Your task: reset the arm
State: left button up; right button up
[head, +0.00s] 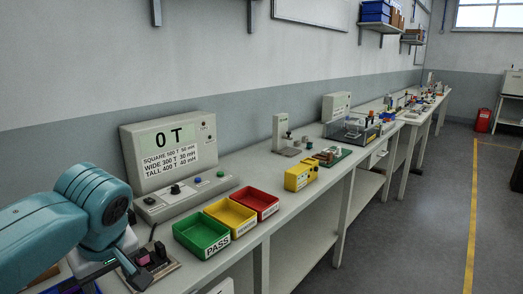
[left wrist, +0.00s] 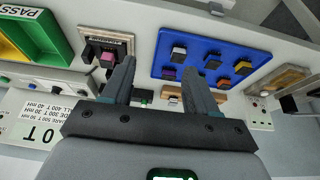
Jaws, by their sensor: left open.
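My left arm comes in from the left in the head view, and its gripper (head: 136,268) hangs over the near end of the bench by a small board with dark and pink parts (head: 150,258). In the left wrist view the two dark fingers of my left gripper (left wrist: 158,82) stand apart with nothing held between them. Beyond the fingers lie the wooden board (left wrist: 106,44) with a dark block and a pink block, and a blue tray (left wrist: 227,42) with several small coloured blocks. My right gripper is not in view.
A grey tester (head: 168,155) reading "0 T" stands against the wall. Green (head: 202,236), yellow (head: 230,218) and red (head: 256,204) bins sit in front of it. A yellow box (head: 300,177) and other devices stand farther along the bench.

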pick_arm(q)
jog(key=w+d+f+m+g+h+p, duration=0.1)
jog(key=d+f+m+h+p, duration=0.3)
jog(key=f, duration=0.8)
jog(key=d+f+m+g+h, duration=0.1)
jog(key=d+f+m, duration=0.35)
jog(key=f, duration=0.75)
jog(key=s+d+f+h+p, duration=0.1)
jog(key=s+d+f+p, duration=0.1)
jog(key=s+f, duration=0.5)
jog(key=s+d+f+h+p, duration=0.1)
jog(key=s+d+f, duration=0.3)
jog(key=s+f, duration=0.4)
jog(key=s, duration=0.3)
jog(key=shift+f+g+p, duration=0.2)
jog(key=shift+g+p, duration=0.1)
jog(key=shift+p, duration=0.1)
jog(key=shift+n, duration=0.25)
